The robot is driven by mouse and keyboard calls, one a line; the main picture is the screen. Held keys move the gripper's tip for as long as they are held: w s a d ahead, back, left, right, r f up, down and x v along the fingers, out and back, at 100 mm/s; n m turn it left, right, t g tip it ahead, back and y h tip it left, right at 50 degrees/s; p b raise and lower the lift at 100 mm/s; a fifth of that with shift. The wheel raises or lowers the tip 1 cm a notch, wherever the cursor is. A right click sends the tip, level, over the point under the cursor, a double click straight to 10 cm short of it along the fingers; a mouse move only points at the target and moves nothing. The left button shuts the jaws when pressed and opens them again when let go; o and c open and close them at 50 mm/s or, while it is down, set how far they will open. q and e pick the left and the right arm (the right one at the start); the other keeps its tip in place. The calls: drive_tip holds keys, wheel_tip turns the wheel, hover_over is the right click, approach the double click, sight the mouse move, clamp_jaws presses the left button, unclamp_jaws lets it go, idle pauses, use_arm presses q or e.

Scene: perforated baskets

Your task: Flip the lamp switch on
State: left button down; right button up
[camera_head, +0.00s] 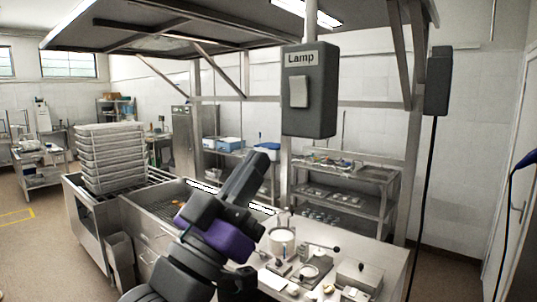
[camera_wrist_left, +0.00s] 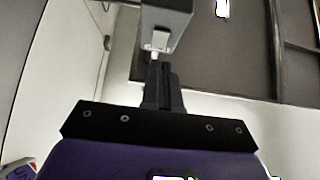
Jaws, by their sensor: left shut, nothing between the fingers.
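The lamp switch is a dark grey box (camera_head: 309,112) labelled "Lamp", hanging in the upper middle of the head view. A pale rocker (camera_head: 298,91) is on its front face. My left gripper (camera_head: 264,158) is below and left of the box in the head view, pointing up, shut and empty. In the left wrist view the shut fingers (camera_wrist_left: 164,68) point at the box (camera_wrist_left: 172,16) and its white rocker (camera_wrist_left: 158,41). The fingertips appear just below the rocker there; I cannot tell whether they touch it. My right gripper is not in view.
A metal counter (camera_head: 385,262) with a white pot (camera_head: 281,242) and small items is below. Stacked trays (camera_head: 112,158) stand at the left. An overhead metal frame (camera_head: 200,22) spans above. A second grey box (camera_head: 438,82) with a hanging cable is at the right.

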use_arm(q)
drive_tip(key=v, duration=0.2)
drive_tip(key=shift+s+f, duration=0.1)
drive_tip(key=shift+f, duration=0.25)
